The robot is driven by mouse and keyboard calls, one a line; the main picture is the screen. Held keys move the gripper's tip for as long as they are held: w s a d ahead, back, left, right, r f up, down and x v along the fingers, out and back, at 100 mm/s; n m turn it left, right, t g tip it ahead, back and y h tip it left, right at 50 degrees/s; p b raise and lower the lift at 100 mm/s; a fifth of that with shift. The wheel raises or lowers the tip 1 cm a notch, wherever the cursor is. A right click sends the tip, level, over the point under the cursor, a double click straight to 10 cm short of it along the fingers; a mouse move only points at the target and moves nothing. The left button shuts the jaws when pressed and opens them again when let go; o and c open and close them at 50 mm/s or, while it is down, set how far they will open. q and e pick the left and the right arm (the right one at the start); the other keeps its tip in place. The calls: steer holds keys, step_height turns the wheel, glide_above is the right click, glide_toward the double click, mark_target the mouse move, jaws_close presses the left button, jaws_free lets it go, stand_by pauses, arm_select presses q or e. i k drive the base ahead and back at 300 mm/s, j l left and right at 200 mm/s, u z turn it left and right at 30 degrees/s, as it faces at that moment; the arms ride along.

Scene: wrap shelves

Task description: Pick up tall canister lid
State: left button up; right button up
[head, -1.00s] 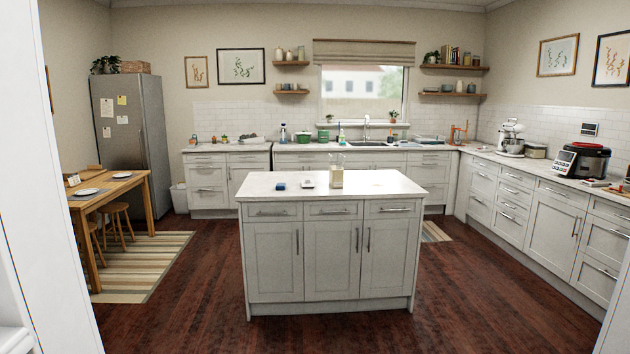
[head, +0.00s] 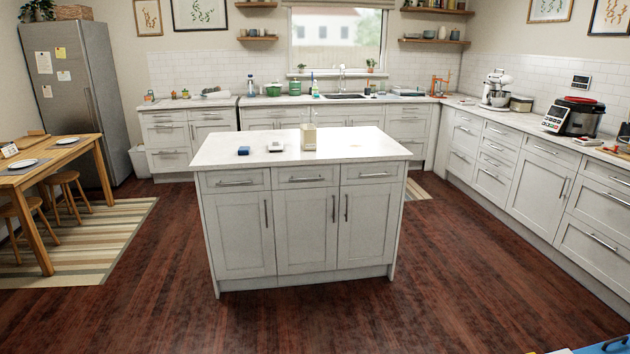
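A tall, pale, see-through container (head: 308,136) stands upright on the white top of the kitchen island (head: 225,157). It may be the tall canister, but it is too small to be sure. I cannot make out a separate lid on it or beside it. Neither of my grippers is in the head view.
A small blue item (head: 244,151) and a small white item (head: 276,146) lie on the island. Open wood floor (head: 350,325) surrounds the island. A wooden table (head: 40,165) with stools stands at left; counters (head: 535,135) line the back and right.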

mark_target(280, 148)
steer(key=i, duration=1.9)
steer(key=i+j+z, duration=0.1)
steer(key=i, duration=1.75)
